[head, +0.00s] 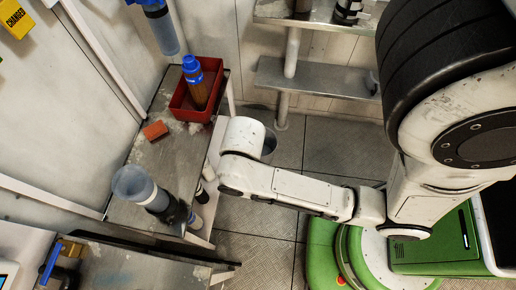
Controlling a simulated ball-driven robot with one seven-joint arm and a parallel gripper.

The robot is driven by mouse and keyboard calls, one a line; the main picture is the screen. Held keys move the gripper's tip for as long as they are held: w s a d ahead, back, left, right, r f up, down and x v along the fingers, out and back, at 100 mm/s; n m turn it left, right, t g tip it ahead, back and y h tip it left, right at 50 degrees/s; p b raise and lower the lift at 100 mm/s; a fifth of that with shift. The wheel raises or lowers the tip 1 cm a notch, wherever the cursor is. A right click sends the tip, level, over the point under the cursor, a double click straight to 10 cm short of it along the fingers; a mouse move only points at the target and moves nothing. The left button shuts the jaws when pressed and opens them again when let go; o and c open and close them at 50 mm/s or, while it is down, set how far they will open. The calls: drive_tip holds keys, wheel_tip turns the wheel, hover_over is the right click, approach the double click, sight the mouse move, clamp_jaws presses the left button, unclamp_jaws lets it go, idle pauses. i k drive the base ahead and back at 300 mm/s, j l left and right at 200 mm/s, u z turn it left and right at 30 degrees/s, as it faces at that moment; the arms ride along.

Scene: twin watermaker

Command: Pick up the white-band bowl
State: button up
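I cannot tell for certain which thing is the white-band bowl. A dark cylinder with a pale band (347,11) stands on the upper metal shelf at the top, cut by the frame edge. A blue-grey cylinder with a pale band near its top (163,33) hangs at the upper left. A clear, wide-mouthed cup with a white and dark body (134,185) stands tilted in view at the bench's near edge. My white arm reaches left to the bench's right side. No bowl is visibly held.
A red bin (181,108) holding a brown bottle with a blue cap (195,82) and an orange-red block (155,130) are on the bench (172,150). Small cylinders (201,193) sit below it. A lower metal shelf (315,79) is at the back. Floor (340,150) is clear beyond my arm.

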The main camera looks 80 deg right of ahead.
sight(132, 183)
drive_tip(key=j+z, duration=0.4)
drive_tip(key=k+j+z, duration=0.1)
drive_tip(key=j+z, duration=0.25)
drive_tip(key=k+j+z, duration=0.15)
drive_tip(key=j+z, duration=0.25)
drive_tip(key=j, duration=0.1)
